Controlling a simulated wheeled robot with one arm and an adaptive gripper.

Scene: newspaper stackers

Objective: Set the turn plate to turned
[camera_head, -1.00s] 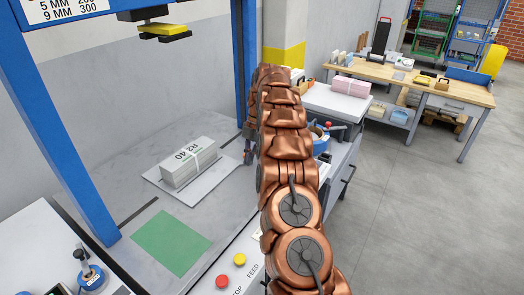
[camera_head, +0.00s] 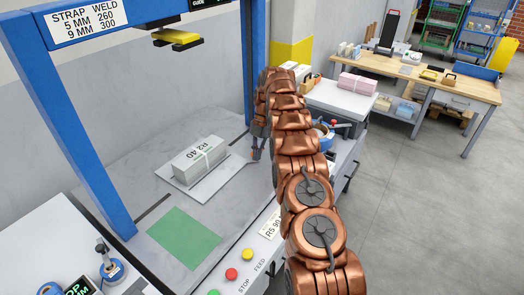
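The turn plate (camera_head: 203,193) is a flat pale grey plate on the bench under the blue frame. A strapped bundle marked "R2 40" (camera_head: 200,160) lies on it, set at an angle to the bench edges. A narrow part of the plate reaches toward the right, near my gripper. My gripper (camera_head: 256,152) points down just beside that right end. It looks very close to the plate, but I cannot tell whether it touches. Its fingers are small and partly hidden by my copper arm, so their opening is unclear.
A green patch (camera_head: 183,238) lies on the bench in front of the plate. A red button (camera_head: 231,273) and a yellow button (camera_head: 247,254) sit on the front edge. A blue post (camera_head: 257,60) stands behind my gripper. A side table (camera_head: 340,97) stands at the right.

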